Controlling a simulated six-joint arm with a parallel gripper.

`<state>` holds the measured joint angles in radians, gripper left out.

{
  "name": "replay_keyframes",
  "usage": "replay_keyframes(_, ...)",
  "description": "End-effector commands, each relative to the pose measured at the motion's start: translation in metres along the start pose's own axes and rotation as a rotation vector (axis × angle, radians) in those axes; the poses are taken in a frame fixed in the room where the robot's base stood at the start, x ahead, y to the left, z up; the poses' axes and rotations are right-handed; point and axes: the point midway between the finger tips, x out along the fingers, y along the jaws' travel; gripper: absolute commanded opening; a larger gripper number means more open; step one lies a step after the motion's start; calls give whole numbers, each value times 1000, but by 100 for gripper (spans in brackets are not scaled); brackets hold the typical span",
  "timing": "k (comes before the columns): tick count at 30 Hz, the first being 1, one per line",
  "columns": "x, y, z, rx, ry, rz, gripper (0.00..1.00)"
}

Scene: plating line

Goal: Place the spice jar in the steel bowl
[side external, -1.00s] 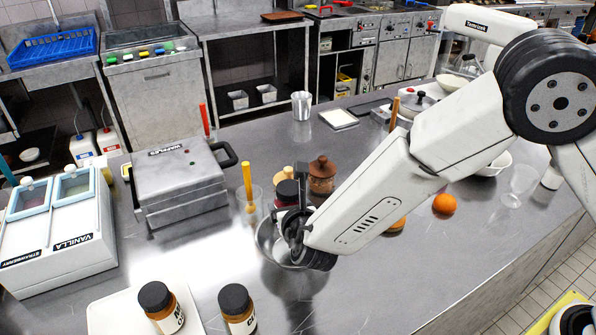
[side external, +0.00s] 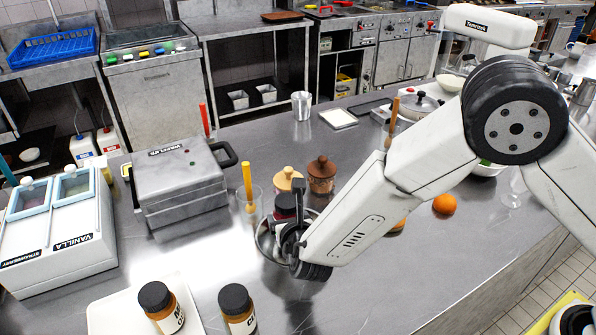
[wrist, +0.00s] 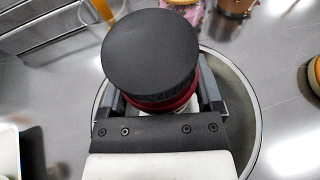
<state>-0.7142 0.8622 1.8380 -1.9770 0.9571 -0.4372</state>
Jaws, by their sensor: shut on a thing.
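The spice jar (side external: 286,201), with a black lid and a red band under it, is upright between the fingers of my gripper (side external: 291,228). In the wrist view its round black lid (wrist: 150,50) hides much of its body, and my gripper (wrist: 160,103) is shut on it from both sides. The steel bowl (side external: 264,243) is under and around the jar in the side view, partly hidden by my gripper. Its rim (wrist: 254,100) circles the jar and fingers in the wrist view. Whether the jar's base touches the bowl's bottom is hidden.
Two brown jars (side external: 161,306) (side external: 236,309) with black lids stand on and beside a white board at the front. A glass with a yellow-handled tool (side external: 248,190), wooden-lidded pots (side external: 322,175) and an orange (side external: 445,204) stand around. The waffle iron (side external: 180,185) is left.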

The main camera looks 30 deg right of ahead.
Motion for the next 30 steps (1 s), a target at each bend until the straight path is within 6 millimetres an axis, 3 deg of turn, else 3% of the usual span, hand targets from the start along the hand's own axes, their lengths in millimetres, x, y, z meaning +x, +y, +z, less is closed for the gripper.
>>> replay_keyframes(7,2,0,-4,0,-1,0,8)
replay_keyframes(8,2,0,-5,-1,1,0,87)
replay_keyframes(9,2,0,-5,0,0,0,100)
replay_keyframes(23,0,0,0,1,0,0,100)
replay_keyframes(30,-26,1,0,-1,0,3,100)
